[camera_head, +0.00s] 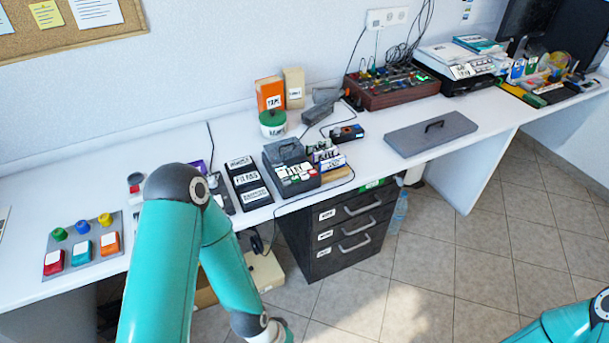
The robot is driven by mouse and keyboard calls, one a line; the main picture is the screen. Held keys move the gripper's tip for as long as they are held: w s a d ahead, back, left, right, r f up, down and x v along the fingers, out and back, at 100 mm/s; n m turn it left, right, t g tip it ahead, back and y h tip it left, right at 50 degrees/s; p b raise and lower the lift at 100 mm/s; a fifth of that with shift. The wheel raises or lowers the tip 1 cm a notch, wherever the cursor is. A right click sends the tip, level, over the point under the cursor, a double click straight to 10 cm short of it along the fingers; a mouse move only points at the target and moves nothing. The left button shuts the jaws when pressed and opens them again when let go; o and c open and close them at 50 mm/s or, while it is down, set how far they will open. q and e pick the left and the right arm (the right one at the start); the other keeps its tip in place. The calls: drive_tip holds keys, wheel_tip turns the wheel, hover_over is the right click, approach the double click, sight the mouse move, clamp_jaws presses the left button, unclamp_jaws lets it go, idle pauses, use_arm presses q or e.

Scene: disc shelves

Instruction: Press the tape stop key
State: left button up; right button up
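A dark grey tape recorder-like device (271,158) stands on the white desk near its front edge, just right of the middle-left. Its front part carries several keys (297,172), mostly white with some red and green; their labels are too small to read, so I cannot tell which is the stop key. My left arm rises in front of the desk and bends back down, its wrist at the bottom edge below the desk. The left gripper is out of the frame. Only a link of my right arm shows at the bottom right; its gripper is out of view.
A panel with coloured buttons (75,262) lies at the left. Labelled black trays (248,182) stand left of the device, small card holders (328,158) right of it. A grey lidded case (430,133) lies farther right. A black drawer unit (330,243) stands below.

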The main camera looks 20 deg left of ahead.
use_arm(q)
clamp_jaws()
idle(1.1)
